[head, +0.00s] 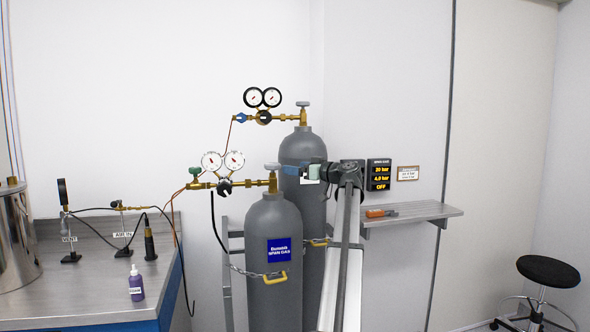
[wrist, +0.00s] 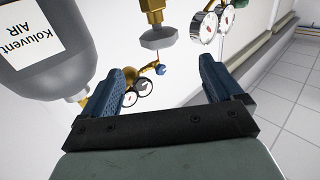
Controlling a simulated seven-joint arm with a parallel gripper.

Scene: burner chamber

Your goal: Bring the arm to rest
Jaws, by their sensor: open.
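My gripper (head: 302,171) is in front of the rear grey cylinder (head: 302,148) in the head view, above and right of the front cylinder's valve. In the wrist view its two blue fingers (wrist: 167,75) are apart with nothing held between them. A grey valve knob on a brass stem (wrist: 158,38) shows beyond the fingertips, apart from them. My arm (head: 345,240) rises from the bottom of the head view and bends left at the wrist. It hides part of the wall and the rear cylinder's right side.
The front cylinder (head: 272,215), labelled span gas, carries a regulator with two gauges (head: 223,161). The rear regulator (head: 263,100) stands higher. A wall shelf (head: 420,212) holds an orange-handled tool (head: 380,212). The bench (head: 95,290) is left, a stool (head: 547,270) right.

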